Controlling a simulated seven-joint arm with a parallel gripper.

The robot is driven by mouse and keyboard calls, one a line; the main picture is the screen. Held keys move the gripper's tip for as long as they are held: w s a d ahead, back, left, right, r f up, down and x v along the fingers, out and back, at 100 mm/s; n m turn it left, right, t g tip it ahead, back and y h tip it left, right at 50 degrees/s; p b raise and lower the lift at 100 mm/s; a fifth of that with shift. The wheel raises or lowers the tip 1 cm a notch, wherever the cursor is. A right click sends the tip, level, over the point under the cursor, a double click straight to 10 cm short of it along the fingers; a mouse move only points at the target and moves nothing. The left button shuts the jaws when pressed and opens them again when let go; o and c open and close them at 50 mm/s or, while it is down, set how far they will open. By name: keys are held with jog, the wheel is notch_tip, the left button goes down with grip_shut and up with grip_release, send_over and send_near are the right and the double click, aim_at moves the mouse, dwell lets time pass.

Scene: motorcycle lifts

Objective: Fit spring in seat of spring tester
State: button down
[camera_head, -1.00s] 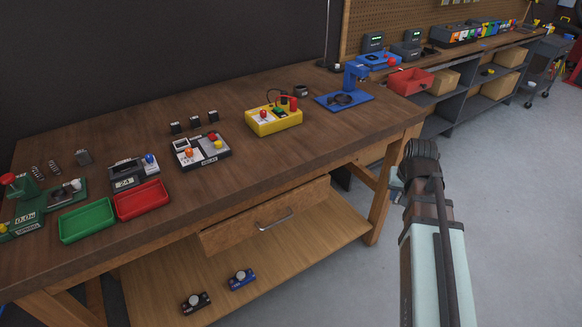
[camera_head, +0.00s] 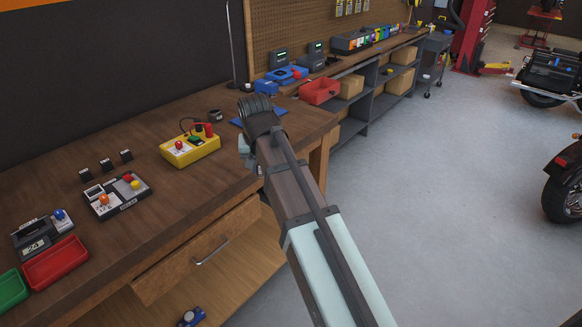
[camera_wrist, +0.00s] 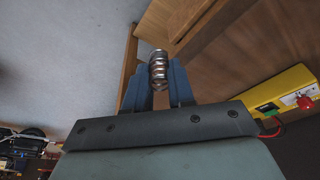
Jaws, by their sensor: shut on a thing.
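In the wrist view, a shiny coiled metal spring (camera_wrist: 158,68) stands between the two blue fingers of my gripper (camera_wrist: 160,76). The gripper is shut on it, and its upper coils show above the fingertips. In the head view, my gripper's end (camera_head: 258,112) is at the bench's right end, in front of a blue base (camera_head: 237,122). The arm hides most of that base and whatever is on it. The fingers and spring cannot be made out there. I cannot pick out the spring tester or its seat for certain now.
On the wooden bench (camera_head: 150,240) are a yellow box (camera_head: 190,151), a button box (camera_head: 118,195), a grey display unit (camera_head: 36,240), a red tray (camera_head: 56,262) and a green tray (camera_head: 12,287). A thin upright pole (camera_head: 231,45) stands behind. A red bin (camera_head: 319,91) is beyond.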

jog(key=s+a+n, duration=0.1)
jog(key=s+a, duration=0.1)
jog(key=a, duration=0.7)
jog(key=s+a+n, duration=0.2)
jog(key=s+a, duration=0.1)
jog(key=a, duration=0.6)
jog(key=s+a+r+n+y, duration=0.1)
jog(key=s+a, duration=0.1)
jog(key=a, duration=0.8)
jog(key=shift+s+n, duration=0.3)
jog(key=shift+s, duration=0.05)
jog(key=s+a+n, duration=0.3)
jog(key=s+a, duration=0.4)
jog(key=a, duration=0.8)
jog(key=s+a+r+n+g+y, duration=0.1)
jog(key=s+a+n, duration=0.2)
jog(key=s+a, duration=0.4)
jog(key=s+a+r+n+g+y, duration=0.1)
jog(key=s+a+n, duration=0.2)
jog(key=a, duration=2)
jog(key=s, duration=0.4)
jog(key=shift+s+a+r, duration=0.15)
jog(key=shift+s+r, duration=0.05)
jog(key=shift+s, duration=0.15)
jog(key=shift+f, duration=0.1)
jog(key=shift+f, duration=2)
jog(key=shift+f, duration=0.8)
jog(key=c, duration=0.9)
grip_release()
